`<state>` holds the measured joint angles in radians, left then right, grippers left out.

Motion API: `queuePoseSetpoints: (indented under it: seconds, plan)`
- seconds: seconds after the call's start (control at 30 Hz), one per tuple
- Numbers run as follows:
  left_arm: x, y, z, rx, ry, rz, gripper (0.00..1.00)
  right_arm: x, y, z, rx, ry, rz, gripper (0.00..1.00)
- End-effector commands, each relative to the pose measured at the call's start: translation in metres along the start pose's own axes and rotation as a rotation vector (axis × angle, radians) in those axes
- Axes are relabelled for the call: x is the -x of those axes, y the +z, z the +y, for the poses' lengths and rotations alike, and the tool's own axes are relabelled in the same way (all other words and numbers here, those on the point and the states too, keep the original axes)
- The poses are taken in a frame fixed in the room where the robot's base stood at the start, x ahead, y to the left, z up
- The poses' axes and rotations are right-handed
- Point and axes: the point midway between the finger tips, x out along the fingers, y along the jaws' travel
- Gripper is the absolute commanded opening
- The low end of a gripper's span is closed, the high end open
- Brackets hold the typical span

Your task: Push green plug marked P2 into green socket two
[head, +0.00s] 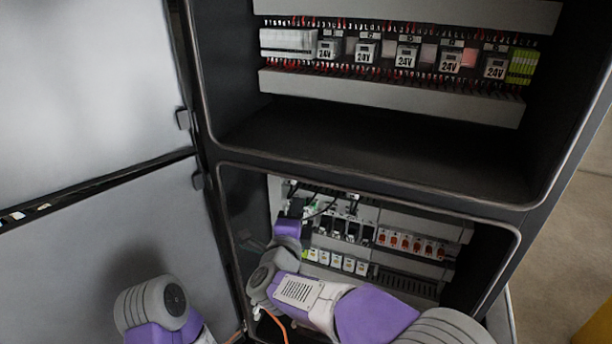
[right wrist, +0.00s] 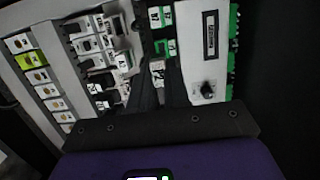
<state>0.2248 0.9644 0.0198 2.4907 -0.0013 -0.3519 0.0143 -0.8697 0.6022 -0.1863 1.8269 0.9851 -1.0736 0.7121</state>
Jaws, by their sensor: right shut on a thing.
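My right gripper (head: 296,207) reaches into the lower cabinet bay, at the upper left of its component panel. In the right wrist view its dark fingers (right wrist: 164,82) are shut on a small piece with a white, dark-marked label, which I take to be the green plug (right wrist: 158,68); its marking is too small to read and the fingers hide most of it. Just beyond the fingertips is a green socket (right wrist: 166,46), with another green-and-white block (right wrist: 160,16) farther up. I cannot tell whether plug and socket touch. My left gripper is out of view; only its arm shows at lower left.
A white module with a black knob (right wrist: 208,88) stands close right of the fingers. Breakers (right wrist: 98,45) stand to the left. The lower bay's frame (head: 400,190) surrounds my right arm. Orange-marked breakers (head: 410,243) are to the right. Open doors (head: 90,80) are on the left.

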Motion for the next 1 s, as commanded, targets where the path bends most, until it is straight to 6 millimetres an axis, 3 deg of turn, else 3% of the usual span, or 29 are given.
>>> queuePoseSetpoints:
  seconds: [1.0]
  plan:
    - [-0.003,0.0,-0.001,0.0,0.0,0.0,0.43,-0.063,-0.013,0.0,0.0,0.0,0.001,0.0]
